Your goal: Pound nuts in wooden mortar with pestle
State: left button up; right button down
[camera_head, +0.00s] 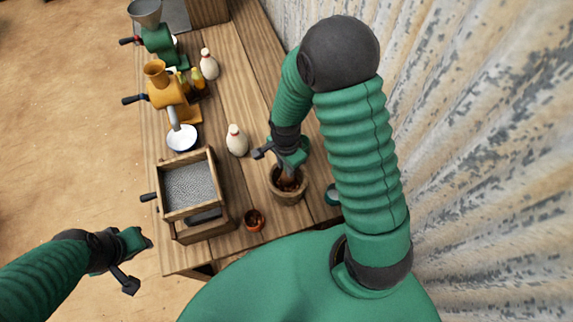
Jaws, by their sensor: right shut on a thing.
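The wooden mortar (289,198) stands on the wooden table, right of its middle. My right gripper (287,164) is directly above the mortar's mouth, pointing down, shut on the pestle (289,179). The pestle is mostly hidden by the gripper, and its lower end is inside the mortar. I cannot tell whether nuts lie in the mortar. My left gripper (137,263) is off the table's left edge, open and empty, away from the mortar.
A wooden sieve box (190,190) stands left on the table (238,68). Behind it are a white bowl (183,138), a yellow grinder (166,95) and a green grinder (160,42). Pale bottles (237,142) stand mid-table. A corrugated wall (470,120) is close on the right.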

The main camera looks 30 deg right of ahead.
aim_at(285, 173)
notch_tip(285, 173, down, 4)
jog(key=b, duration=0.3)
jog(key=shift+a, duration=0.15)
jog(key=shift+r+p, duration=0.4)
jog(key=shift+r, duration=0.05)
notch_tip(285, 173, up, 3)
jog(key=p, duration=0.3)
jog(key=shift+w+r, duration=0.1)
notch_tip(285, 173, down, 4)
jog(key=b, duration=0.3)
jog(key=shift+f, duration=0.2)
notch_tip(285, 173, up, 4)
jog(key=p, duration=0.3)
jog(key=shift+r+p, duration=0.15)
jog(key=shift+p, duration=0.25)
jog(key=shift+f, duration=0.25)
